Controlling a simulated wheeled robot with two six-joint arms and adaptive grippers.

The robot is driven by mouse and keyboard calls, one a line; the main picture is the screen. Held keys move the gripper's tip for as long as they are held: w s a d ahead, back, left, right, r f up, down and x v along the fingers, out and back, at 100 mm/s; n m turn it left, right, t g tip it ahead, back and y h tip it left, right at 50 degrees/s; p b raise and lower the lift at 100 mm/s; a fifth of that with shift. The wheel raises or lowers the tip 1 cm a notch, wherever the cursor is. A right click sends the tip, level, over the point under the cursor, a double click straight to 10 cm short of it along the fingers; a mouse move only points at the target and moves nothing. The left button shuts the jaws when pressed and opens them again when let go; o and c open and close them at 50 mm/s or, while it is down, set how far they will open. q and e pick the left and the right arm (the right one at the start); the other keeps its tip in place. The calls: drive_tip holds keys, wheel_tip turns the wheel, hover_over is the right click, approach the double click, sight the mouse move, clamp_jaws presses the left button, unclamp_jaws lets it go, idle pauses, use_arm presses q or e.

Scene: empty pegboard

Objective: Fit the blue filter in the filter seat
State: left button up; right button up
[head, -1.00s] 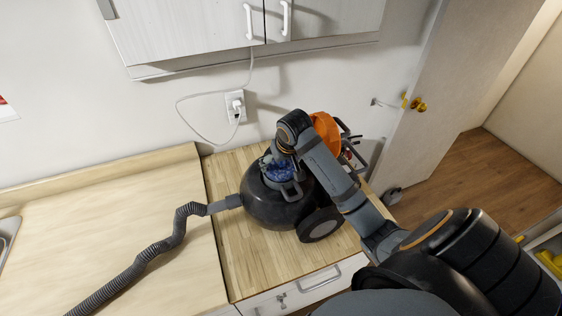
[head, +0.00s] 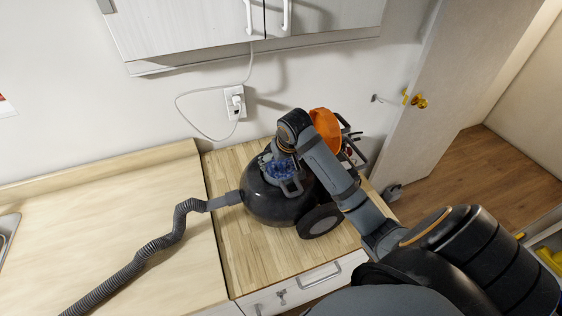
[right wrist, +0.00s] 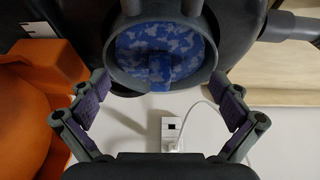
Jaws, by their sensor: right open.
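The blue patterned filter (head: 281,172) is at the top of the black canister vacuum (head: 262,206). In the right wrist view the filter (right wrist: 158,50) lies within a dark round rim, the filter seat (right wrist: 117,72). It looks set inside the rim, but I cannot tell how deep. My right gripper (right wrist: 166,88) is open, its fingers spread to either side of the seat and apart from the filter. In the head view my right arm reaches over the vacuum and partly hides it. My left gripper is not in view.
The vacuum stands on a wooden counter (head: 230,250), with its ribbed hose (head: 150,258) running left. An orange part (head: 325,127) lies behind my right arm. A wall outlet (head: 234,102) and overhead cabinet (head: 200,30) are behind. The left counter is mostly clear.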

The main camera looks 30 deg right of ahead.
sight(285, 174)
drive_tip(key=v, duration=0.7)
drive_tip(key=shift+s, duration=0.1)
idle(0.5)
